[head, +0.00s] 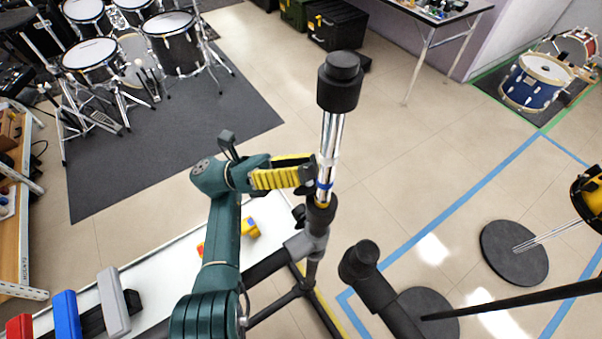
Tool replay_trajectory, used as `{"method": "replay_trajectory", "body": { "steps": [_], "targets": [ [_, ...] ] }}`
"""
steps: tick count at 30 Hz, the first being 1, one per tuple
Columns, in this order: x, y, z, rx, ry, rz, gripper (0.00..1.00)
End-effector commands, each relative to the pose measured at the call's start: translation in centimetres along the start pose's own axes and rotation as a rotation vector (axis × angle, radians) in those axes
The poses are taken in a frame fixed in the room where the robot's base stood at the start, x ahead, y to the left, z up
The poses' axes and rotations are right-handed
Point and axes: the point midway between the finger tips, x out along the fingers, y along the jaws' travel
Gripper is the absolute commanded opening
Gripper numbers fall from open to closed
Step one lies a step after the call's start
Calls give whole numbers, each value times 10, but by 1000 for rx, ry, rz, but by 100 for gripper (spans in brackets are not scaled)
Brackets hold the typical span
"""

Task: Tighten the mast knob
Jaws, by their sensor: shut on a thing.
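The mast (332,140) is a chrome tube with a black cap on top. It stands upright in a dark grey collar (318,214), with blue and yellow bands low on the tube. My gripper (308,175) has yellow fingers with dark tips and comes from the left at the height of the blue band. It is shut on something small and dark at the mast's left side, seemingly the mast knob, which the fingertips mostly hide. A small black piece (299,213) sticks out left of the collar, below my gripper.
A grey tube runs from the collar to the lower left, over a white surface (150,262) with red, blue and grey blocks. A second black stand (366,262) is at the lower right. Drums on a dark mat (170,130) are behind.

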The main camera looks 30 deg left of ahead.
Motion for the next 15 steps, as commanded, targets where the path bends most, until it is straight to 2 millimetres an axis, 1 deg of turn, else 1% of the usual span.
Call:
{"method": "replay_trajectory", "body": {
  "steps": [11,12,13,14,15],
  "targets": [
    [2,-1,2,2,3,-6,5],
    [2,-1,2,2,3,-6,47],
    [2,-1,2,2,3,-6,53],
    [1,-1,1,2,3,-6,55],
    [1,-1,1,2,2,-6,55]
  ]
}}
